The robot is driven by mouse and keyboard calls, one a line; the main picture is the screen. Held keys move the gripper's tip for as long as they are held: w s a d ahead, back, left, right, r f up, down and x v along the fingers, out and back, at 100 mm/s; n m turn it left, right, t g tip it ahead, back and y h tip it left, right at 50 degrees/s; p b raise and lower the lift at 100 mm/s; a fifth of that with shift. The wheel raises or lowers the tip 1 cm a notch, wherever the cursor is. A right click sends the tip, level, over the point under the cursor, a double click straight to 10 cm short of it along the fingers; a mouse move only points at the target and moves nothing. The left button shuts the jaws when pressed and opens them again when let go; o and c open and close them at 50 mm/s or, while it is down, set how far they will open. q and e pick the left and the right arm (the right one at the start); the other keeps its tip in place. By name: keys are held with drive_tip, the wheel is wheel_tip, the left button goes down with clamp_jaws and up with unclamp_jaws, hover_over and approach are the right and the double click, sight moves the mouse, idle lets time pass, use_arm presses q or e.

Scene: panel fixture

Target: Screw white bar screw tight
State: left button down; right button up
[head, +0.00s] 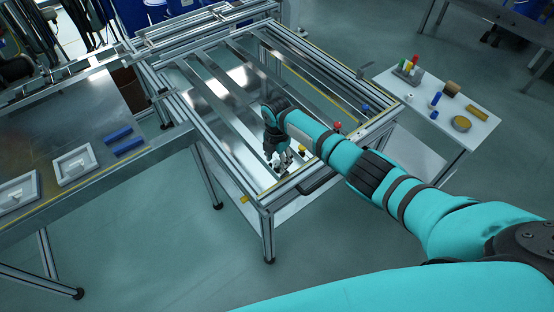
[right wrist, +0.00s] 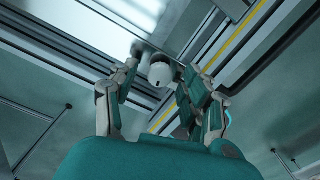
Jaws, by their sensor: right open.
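A white round screw knob (right wrist: 160,72) shows in the right wrist view, at the end of a grey metal bar (right wrist: 182,22) near the fixture's rail. My right gripper (right wrist: 158,82) is open, with one finger on each side of the knob. I cannot tell whether the fingers touch it. In the head view my right gripper (head: 281,158) points down at the near left corner of the panel fixture (head: 232,168). There the arm and gripper hide the knob. My left gripper is not in view.
A red knob (head: 337,126) and a blue knob (head: 365,107) sit along the fixture's right side. A white side table (head: 472,140) with small parts stands at right. A metal table (head: 95,120) with white frames (head: 75,164) and blue blocks (head: 118,135) adjoins at left.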

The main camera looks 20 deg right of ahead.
clamp_jaws()
idle(0.3)
